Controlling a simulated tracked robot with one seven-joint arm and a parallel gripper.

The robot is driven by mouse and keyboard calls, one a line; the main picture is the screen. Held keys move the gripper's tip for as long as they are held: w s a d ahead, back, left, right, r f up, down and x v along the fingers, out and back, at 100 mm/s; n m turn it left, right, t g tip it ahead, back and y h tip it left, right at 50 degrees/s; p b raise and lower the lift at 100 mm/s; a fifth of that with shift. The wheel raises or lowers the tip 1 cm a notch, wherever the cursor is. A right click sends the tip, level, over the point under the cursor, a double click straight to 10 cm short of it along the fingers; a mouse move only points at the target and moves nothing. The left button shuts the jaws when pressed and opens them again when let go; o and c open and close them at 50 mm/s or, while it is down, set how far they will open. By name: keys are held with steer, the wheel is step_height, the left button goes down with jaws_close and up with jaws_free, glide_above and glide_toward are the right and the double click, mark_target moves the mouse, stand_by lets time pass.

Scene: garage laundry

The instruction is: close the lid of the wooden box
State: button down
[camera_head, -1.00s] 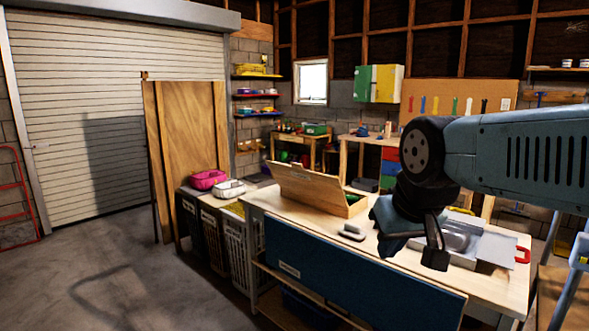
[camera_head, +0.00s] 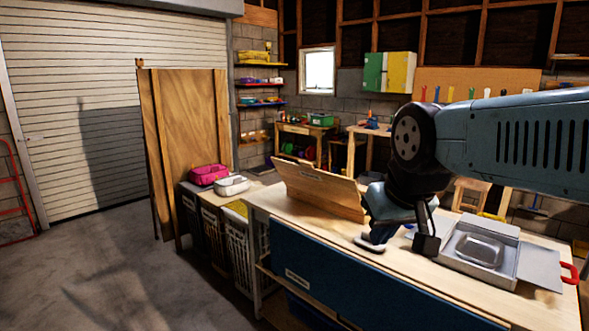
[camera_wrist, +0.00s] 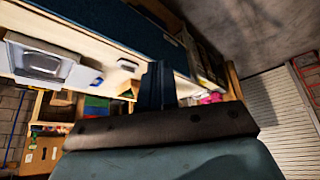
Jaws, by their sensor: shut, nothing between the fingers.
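The wooden box stands on the workbench with its lid (camera_head: 318,190) raised, tilted up and facing me. In the head view the box's body is mostly hidden behind the lid and my gripper. My gripper (camera_head: 378,236) points down over the bench, just right of the lid and on its near side. It is shut and empty. I cannot tell whether it touches the lid. In the wrist view the shut fingers of my gripper (camera_wrist: 157,85) point over the bench, and the box is largely hidden or hard to make out.
The workbench (camera_head: 450,285) has a blue front panel. A small grey object (camera_head: 369,244) lies beside my fingertips. An open white box (camera_head: 478,250) stands to the right. Hampers with a pink bag (camera_head: 209,175) and a white bag (camera_head: 232,185) stand at the left.

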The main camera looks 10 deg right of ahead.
steer(key=shift+w, duration=0.15)
steer(key=shift+w+r, duration=0.1)
